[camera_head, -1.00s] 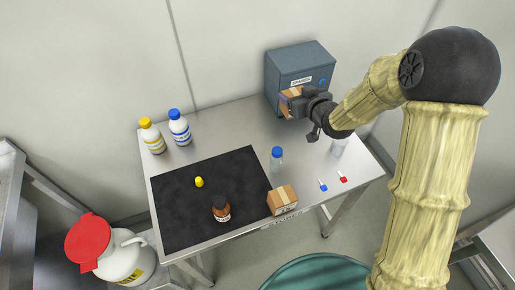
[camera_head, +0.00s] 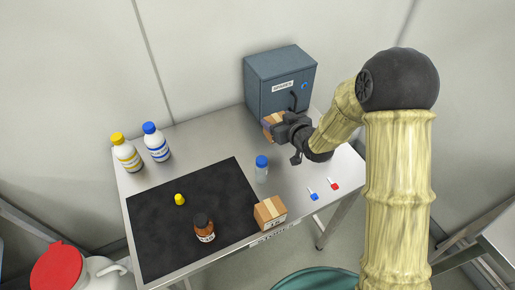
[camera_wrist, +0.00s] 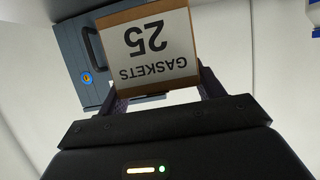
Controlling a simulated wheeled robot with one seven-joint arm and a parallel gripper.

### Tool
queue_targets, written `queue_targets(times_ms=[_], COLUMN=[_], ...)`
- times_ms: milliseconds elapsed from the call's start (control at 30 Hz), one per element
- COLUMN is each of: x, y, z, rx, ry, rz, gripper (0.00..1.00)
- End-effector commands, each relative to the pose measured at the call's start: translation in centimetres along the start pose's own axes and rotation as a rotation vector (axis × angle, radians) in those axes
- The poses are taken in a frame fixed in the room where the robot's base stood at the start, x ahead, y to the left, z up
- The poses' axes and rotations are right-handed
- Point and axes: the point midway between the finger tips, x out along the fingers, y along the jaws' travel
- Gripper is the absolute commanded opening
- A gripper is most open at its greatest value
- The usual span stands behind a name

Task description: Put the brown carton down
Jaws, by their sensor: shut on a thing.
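My gripper (camera_head: 278,126) is shut on a brown carton (camera_head: 268,123), held in front of the grey-blue cabinet. In the wrist view the carton (camera_wrist: 150,48) sits between my two fingers (camera_wrist: 162,92), its white label reading GASKETS 25 upside down. The carton appears to be above the table (camera_head: 230,137), but its underside is hidden, so the gap cannot be told. A second brown carton (camera_head: 270,214) stands at the table's front edge, just right of the black mat.
The cabinet (camera_head: 280,82) stands at the back. A blue-capped clear bottle (camera_head: 261,171) stands in front of the held carton. The black mat (camera_head: 165,240) bears a brown bottle (camera_head: 204,230) and a yellow item (camera_head: 180,200). Two white bottles (camera_head: 127,155) (camera_head: 157,143) stand back left.

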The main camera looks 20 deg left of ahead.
Motion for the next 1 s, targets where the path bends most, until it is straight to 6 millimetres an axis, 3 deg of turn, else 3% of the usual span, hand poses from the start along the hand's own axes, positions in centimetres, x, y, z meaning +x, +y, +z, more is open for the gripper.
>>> queue_targets(times_ms=[200, 600, 900, 1000], x=[1.4, 1.7, 3.1, 3.2], y=[0.0, -0.1, -0.1, -0.1], z=[3.4, 4.0, 7.4, 7.6], rx=[0.0, -0.001, 0.001, 0.0], ry=[-0.002, -0.001, -0.002, 0.001], rz=[0.0, -0.002, -0.001, -0.001], gripper=[0.42, 0.42, 0.42, 0.42])
